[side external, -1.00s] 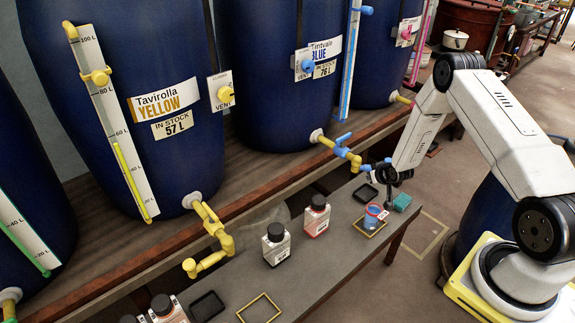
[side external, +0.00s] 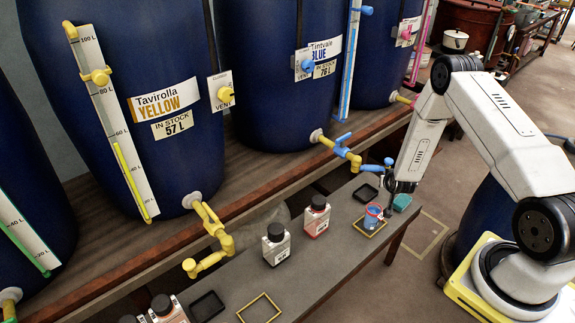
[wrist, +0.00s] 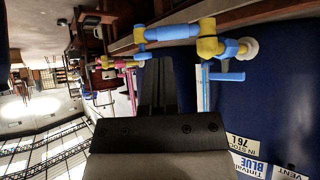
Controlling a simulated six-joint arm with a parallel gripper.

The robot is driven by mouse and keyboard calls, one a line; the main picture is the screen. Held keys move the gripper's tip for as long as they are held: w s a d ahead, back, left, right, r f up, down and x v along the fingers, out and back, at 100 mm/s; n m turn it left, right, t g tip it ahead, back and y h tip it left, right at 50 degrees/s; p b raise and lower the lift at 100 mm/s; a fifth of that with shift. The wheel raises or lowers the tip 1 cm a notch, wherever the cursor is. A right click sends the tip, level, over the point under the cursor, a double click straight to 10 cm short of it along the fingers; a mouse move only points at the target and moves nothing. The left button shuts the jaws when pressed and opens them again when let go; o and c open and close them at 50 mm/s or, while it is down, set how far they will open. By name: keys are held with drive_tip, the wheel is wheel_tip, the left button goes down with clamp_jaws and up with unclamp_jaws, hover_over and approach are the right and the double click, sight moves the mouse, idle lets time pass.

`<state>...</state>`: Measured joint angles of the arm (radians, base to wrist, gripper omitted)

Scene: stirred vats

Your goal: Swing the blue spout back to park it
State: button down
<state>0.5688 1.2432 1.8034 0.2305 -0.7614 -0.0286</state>
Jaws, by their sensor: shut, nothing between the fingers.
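The blue spout (side external: 372,167) extends to the right from the yellow joint of the blue vat's tap, over the bench. In the wrist view the blue spout (wrist: 172,32) runs across the top, its outlet end at left. The tap's blue lever (side external: 343,138) also shows in the wrist view (wrist: 227,76). My gripper (side external: 388,210) is low by the bench, below and apart from the spout. Its dark fingers (wrist: 158,82) are shut and empty. The blue vat (side external: 270,90) stands behind the tap.
The yellow vat's tap (side external: 212,232) juts out at left.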

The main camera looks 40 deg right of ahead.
sight(379, 169)
drive_tip(key=w+d+f, duration=0.5)
drive_tip(key=w+d, duration=0.2)
drive_tip(key=shift+w+d+f, duration=0.15)
drive_tip(key=shift+w+d, duration=0.15)
drive_tip(key=shift+w, duration=0.05)
idle(0.6)
drive_tip(key=shift+d, duration=0.2)
idle(0.4)
drive_tip(key=shift+w+d, duration=0.4)
drive_tip(key=shift+d, duration=0.35)
drive_tip(key=shift+w+d, duration=0.6)
drive_tip(key=shift+d, duration=0.1)
drive_tip(key=shift+w+d, duration=0.4)
drive_tip(key=shift+w, duration=0.2)
drive_tip(key=shift+w+d, duration=0.4)
drive_tip(key=shift+w, duration=0.3)
